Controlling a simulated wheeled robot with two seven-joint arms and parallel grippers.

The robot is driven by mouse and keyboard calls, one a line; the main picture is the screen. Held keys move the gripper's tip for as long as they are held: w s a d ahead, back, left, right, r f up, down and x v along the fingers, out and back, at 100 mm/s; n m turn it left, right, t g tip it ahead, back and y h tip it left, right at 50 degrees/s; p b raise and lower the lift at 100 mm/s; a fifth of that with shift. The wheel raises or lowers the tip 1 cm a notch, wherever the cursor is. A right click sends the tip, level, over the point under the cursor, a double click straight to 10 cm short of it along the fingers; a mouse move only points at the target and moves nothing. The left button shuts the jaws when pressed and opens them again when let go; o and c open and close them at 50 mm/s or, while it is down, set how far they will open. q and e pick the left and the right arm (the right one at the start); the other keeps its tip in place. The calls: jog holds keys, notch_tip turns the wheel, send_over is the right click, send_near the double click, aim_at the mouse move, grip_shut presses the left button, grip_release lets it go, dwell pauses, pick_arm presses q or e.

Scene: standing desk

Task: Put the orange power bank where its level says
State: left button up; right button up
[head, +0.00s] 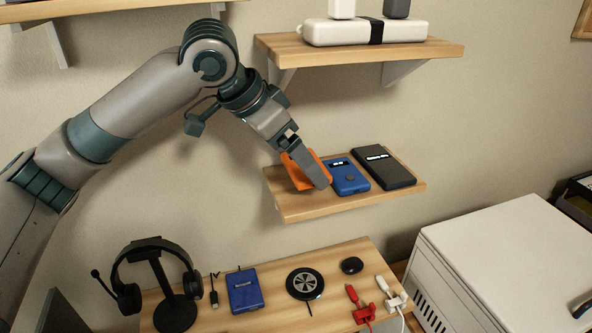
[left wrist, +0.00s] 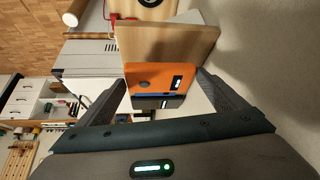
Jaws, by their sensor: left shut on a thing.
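The orange power bank (head: 296,172) is at the left end of the small middle shelf (head: 300,209). My left gripper (head: 308,168) comes down from the upper left and is shut on it, a finger covering part of it in the head view. In the left wrist view, the orange power bank (left wrist: 157,77) lies between the fingers, showing a round button and a small dark display; I cannot read its level. I cannot tell whether it touches the shelf. A blue power bank (head: 348,178) and a black power bank (head: 385,168) lie to its right, with lit displays. My right gripper is not in view.
Above is a shelf (head: 440,51) with a white power strip (head: 340,32). Below, a wooden top (head: 270,264) holds a headphone stand (head: 174,312), a blue box (head: 244,291), a round charging pad (head: 304,283), a black puck and cables. A white cabinet (head: 500,260) stands at right.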

aim_at(290, 168)
pick_arm(q)
jog(key=shift+f+p, duration=0.8)
jog(key=shift+f, duration=0.95)
jog(key=o, duration=1.1)
jog(key=shift+f, duration=0.15)
